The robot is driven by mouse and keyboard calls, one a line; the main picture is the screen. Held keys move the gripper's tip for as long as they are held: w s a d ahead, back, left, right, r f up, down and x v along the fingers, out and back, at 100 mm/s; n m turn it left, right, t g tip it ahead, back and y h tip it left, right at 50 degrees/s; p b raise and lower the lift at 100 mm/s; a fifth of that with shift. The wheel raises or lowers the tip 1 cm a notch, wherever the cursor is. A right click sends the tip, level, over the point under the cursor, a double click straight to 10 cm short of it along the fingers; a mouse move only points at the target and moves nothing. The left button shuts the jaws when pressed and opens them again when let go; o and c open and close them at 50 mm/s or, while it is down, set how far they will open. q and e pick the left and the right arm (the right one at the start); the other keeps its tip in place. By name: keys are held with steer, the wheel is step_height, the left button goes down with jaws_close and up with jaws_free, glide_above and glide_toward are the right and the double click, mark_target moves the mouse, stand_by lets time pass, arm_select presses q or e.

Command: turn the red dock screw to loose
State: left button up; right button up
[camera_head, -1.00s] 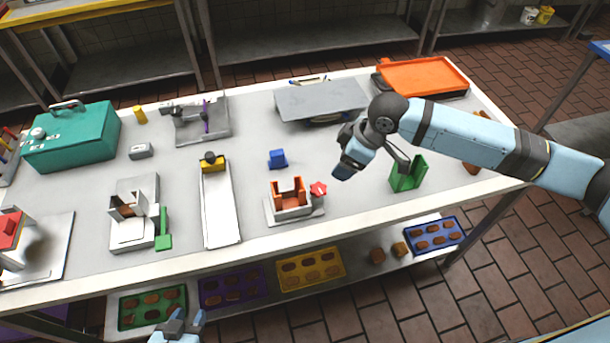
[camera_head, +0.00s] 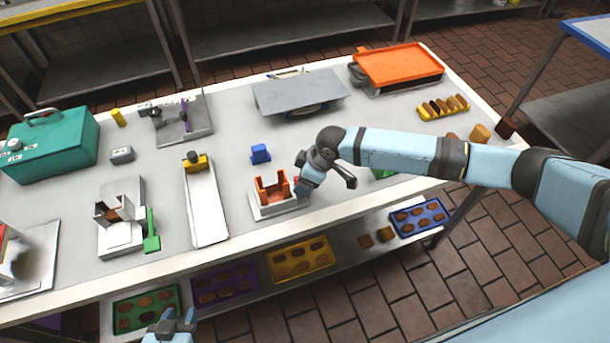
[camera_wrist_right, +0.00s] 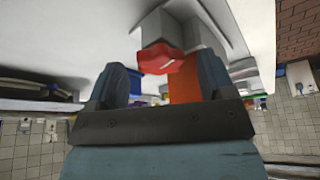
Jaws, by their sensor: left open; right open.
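The red dock screw (camera_wrist_right: 160,60) shows in the right wrist view as a red knob on the side of a pale dock base. In the head view only a sliver of it shows, beside the dock. The dock (camera_head: 262,211) has a pale base with an orange-red holder (camera_head: 272,192) on it. My right gripper (camera_head: 301,188) is at the dock's right side. In the right wrist view its open fingers (camera_wrist_right: 164,78) stand on either side of the screw; contact cannot be told. My left gripper (camera_head: 173,318) is open and empty at the bottom edge, in front of the lower shelf.
A blue block (camera_head: 260,153) stands behind the dock. A green holder (camera_head: 382,174) is mostly hidden by my right arm. A white board (camera_head: 208,215) lies left of the dock. An orange tray (camera_head: 398,65) is at the back right. Coloured trays line the lower shelf.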

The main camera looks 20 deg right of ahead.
steer(key=c, duration=0.9)
